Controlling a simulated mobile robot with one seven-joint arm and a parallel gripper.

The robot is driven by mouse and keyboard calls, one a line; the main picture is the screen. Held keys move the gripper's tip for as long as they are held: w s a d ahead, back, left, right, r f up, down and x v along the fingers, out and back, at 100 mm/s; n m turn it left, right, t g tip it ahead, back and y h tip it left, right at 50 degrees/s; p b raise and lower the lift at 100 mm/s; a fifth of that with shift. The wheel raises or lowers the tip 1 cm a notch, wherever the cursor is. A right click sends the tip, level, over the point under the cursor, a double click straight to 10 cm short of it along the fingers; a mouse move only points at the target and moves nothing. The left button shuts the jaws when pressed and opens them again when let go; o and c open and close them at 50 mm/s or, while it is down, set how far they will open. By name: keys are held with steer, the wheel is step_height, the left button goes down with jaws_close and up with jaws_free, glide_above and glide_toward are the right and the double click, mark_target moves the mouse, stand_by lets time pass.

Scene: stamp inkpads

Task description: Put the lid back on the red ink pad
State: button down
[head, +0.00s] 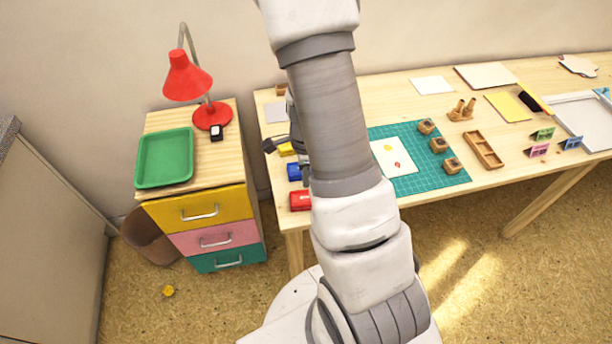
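A red ink pad (301,200) sits at the front left corner of the wooden table, just left of my arm. Its right side is partly hidden by my arm, and I cannot tell whether the red piece showing is the pad, its lid or both. A blue ink pad (294,172) and a yellow one (286,149) lie in a row behind it. My gripper (269,145) is mostly hidden behind my arm.
A drawer cabinet left of the table holds a green tray (165,184), a red lamp (212,116) and a small black-and-white item (216,133). A green mat (451,177) with wooden stamps (438,145) lies right of my arm, beside a wooden tray (484,161).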

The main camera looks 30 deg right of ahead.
steer(key=shift+f, duration=0.1)
steer(key=shift+f+b, duration=2.5)
steer(key=shift+f, duration=0.45)
steer(key=shift+r, duration=0.1)
step_height(320, 180, up, 7)
steer(key=p, duration=0.6)
steer(key=shift+p, duration=0.3)
